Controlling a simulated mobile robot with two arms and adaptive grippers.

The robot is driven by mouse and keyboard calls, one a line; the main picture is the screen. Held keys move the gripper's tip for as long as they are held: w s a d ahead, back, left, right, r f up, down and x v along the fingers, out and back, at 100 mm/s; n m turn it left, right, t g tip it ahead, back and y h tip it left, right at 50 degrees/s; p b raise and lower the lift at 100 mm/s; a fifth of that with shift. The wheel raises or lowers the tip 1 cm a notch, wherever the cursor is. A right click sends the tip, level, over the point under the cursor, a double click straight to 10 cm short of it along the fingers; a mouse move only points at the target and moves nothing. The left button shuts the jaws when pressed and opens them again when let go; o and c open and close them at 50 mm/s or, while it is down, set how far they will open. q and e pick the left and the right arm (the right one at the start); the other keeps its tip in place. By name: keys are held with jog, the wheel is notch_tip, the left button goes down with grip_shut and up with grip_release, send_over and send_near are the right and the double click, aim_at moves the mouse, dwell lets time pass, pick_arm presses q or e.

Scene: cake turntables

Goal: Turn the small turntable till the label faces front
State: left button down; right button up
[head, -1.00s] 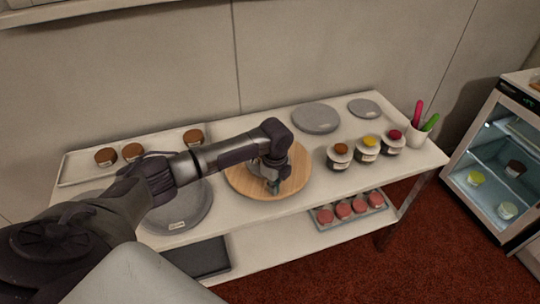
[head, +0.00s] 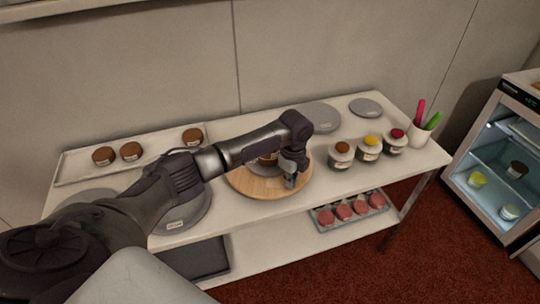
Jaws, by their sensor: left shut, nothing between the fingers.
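The wooden turntable (head: 259,187) is a round light-brown disc near the front middle of the white table. A small brown cake (head: 268,159) shows on it, partly behind my arm. My left gripper (head: 290,182) is shut and empty, pointing down over the right part of the wooden disc. I cannot tell whether its fingertips touch the disc. No label shows on the wooden disc; my arm hides part of it. A grey disc with a white label (head: 175,225) on its front edge lies to the left, partly under my arm. My right gripper is out of view.
Jars with brown, yellow and red tops (head: 369,149) stand right of the wooden disc, near a cup of colored utensils (head: 418,138). Grey discs (head: 321,118) lie behind. A tray of small cakes (head: 83,175) is at the back left. A glass-door fridge (head: 490,160) stands right.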

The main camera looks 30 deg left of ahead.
aim_at(299, 180)
pick_arm(q)
jog(key=w+b, duration=0.1)
jog(key=w+d+b, duration=0.1)
jog(key=w+b, duration=0.1)
jog(key=shift+w+d+f, duration=0.15)
jog(key=shift+w+d, duration=0.1)
jog(key=shift+w, duration=0.15)
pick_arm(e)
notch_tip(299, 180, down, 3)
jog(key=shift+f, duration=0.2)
pick_arm(q)
jog(key=shift+r, duration=0.2)
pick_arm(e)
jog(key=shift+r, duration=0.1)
pick_arm(q)
notch_tip(299, 180, up, 3)
jog(key=p, duration=0.3)
jog(key=shift+s+f, duration=0.1)
jog(key=shift+f, duration=0.05)
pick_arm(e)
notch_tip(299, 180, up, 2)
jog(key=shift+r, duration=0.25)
pick_arm(q)
notch_tip(299, 180, up, 6)
jog(key=p, duration=0.6)
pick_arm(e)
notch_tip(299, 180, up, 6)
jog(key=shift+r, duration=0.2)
